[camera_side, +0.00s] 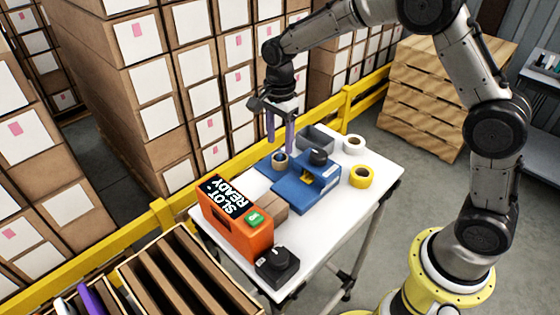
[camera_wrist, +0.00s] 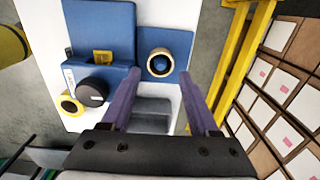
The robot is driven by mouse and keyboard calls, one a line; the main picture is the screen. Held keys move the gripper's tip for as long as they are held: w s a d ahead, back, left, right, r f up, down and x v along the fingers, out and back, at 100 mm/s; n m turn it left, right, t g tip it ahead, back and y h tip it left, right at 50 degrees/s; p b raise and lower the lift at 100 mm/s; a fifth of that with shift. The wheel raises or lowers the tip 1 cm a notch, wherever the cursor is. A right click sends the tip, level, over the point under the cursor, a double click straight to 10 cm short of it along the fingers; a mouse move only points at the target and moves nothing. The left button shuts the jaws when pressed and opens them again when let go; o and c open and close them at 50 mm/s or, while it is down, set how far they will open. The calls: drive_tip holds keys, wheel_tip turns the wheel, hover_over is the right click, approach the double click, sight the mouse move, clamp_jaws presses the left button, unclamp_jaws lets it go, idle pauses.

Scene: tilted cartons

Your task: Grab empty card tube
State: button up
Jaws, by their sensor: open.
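The card tube (camera_side: 280,161) stands upright on a blue plate (camera_side: 262,168) on the white table. In the wrist view the tube (camera_wrist: 160,62) shows end-on, as a tan ring with a dark and pale inside. My gripper (camera_side: 280,146) is above it with its two purple fingers pointing down, open and empty. In the wrist view the tube lies between and just beyond the fingertips (camera_wrist: 159,74). I cannot tell the exact height gap, and whether the tube is empty is unclear.
A blue dispenser (camera_side: 318,184) with a black round piece (camera_side: 318,157) stands beside the plate. A grey tray (camera_side: 316,137), white roll (camera_side: 353,146) and yellow roll (camera_side: 361,177) are near. An orange "SLOT READY" box (camera_side: 240,228) stands in front; a yellow rail (camera_side: 240,142) runs behind.

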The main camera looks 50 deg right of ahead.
sight(280, 155)
wheel_tip(280, 155, down, 5)
drive_tip(key=shift+d+f, duration=0.1)
idle(0.3)
drive_tip(key=c, duration=1)
drive_tip(key=shift+o, duration=0.2)
